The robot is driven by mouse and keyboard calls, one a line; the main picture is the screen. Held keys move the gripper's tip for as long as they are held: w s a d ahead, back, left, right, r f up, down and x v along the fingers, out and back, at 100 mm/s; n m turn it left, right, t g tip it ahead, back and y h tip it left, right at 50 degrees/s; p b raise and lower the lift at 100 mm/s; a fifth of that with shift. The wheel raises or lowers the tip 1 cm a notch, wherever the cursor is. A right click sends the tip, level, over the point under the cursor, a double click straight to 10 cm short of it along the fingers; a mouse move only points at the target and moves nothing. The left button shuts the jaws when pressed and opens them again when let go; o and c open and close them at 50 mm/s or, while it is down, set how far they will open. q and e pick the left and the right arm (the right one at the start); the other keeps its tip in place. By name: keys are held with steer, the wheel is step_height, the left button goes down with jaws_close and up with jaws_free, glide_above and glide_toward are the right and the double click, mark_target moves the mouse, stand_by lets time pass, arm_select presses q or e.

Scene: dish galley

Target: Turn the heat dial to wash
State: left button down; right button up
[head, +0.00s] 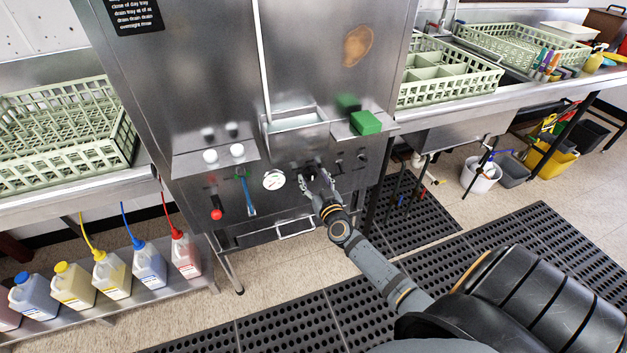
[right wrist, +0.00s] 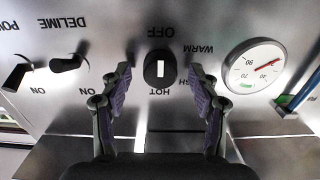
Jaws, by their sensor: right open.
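The heat dial (right wrist: 160,70) is a black round knob on the steel front panel, seen upside down in the right wrist view. Its labels read OFF, WARM, HOT and one partly hidden, ending in SH, between WARM and HOT. Its white mark lies along the OFF–HOT line; I cannot tell which end is the pointer. My right gripper (right wrist: 160,105) is open, with one finger on each side of the dial; contact is not clear. In the head view the right gripper (head: 317,185) reaches the panel and largely hides the dial. My left gripper is not in view.
A round gauge (right wrist: 252,68) sits beside the dial. The DELIME switch (right wrist: 68,62) and a power switch (right wrist: 17,76) are on its other side. A red knob (head: 216,213), a blue handle (head: 250,205) and a green block (head: 365,122) are on the machine front.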

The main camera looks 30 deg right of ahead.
steer(key=shift+w, duration=0.25)
steer(key=shift+c, duration=0.3)
steer(key=c, duration=1.1)
